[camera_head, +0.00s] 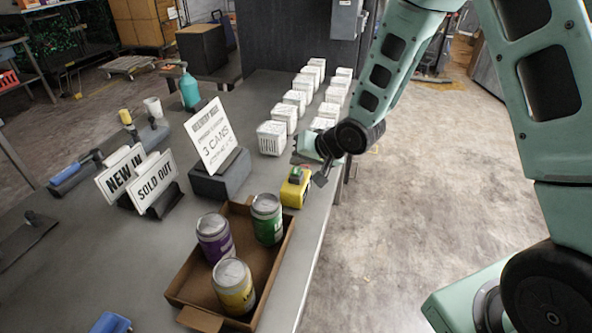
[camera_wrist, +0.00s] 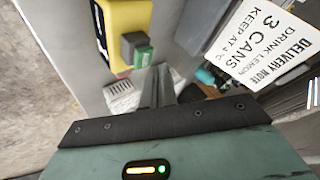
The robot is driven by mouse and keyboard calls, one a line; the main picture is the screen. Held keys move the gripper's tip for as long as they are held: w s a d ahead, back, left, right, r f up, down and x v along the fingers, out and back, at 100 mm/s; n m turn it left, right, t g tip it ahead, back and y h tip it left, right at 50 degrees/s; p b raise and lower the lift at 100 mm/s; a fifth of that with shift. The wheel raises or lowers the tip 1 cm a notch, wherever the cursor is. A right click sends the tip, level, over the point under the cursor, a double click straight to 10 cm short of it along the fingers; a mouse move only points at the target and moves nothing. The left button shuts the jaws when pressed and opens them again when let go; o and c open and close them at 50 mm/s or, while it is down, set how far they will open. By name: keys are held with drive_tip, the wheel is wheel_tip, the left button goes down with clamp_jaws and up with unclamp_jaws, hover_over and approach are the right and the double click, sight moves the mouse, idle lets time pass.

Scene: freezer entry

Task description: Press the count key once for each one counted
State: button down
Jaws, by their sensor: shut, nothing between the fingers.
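The yellow counter box (camera_head: 294,192) stands on the table near its right edge, with a small green key on top. In the wrist view the yellow box (camera_wrist: 128,22) is at the upper left, and its green key (camera_wrist: 143,57) lies just above my fingertips. My gripper (camera_head: 319,181) is shut and empty, just right of the box in the head view; I cannot tell whether it touches the key. Three cans, purple (camera_head: 215,238), green (camera_head: 267,220) and yellow (camera_head: 233,287), stand upright in a cardboard tray (camera_head: 189,282). A delivery note (camera_head: 211,135) reads "3 CANS".
White baskets (camera_head: 272,138) stand in two rows behind the counter box. "NEW IN" (camera_head: 121,175) and "SOLD OUT" (camera_head: 155,186) signs stand at the left. A teal bottle (camera_head: 189,90) and a white cup (camera_head: 153,107) are farther back. The floor right of the table is clear.

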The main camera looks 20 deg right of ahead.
sight(299, 172)
drive_tip(key=shift+f, duration=0.4)
drive_tip(key=shift+f+b, duration=0.5)
drive_tip(key=shift+b, duration=0.05)
idle(0.5)
drive_tip(key=shift+r, duration=0.1)
drive_tip(key=shift+r+p, duration=0.8)
drive_tip(key=shift+r, duration=0.05)
drive_tip(key=shift+r, duration=0.1)
drive_tip(key=shift+r+p, duration=2.1)
drive_tip(key=shift+r, duration=0.3)
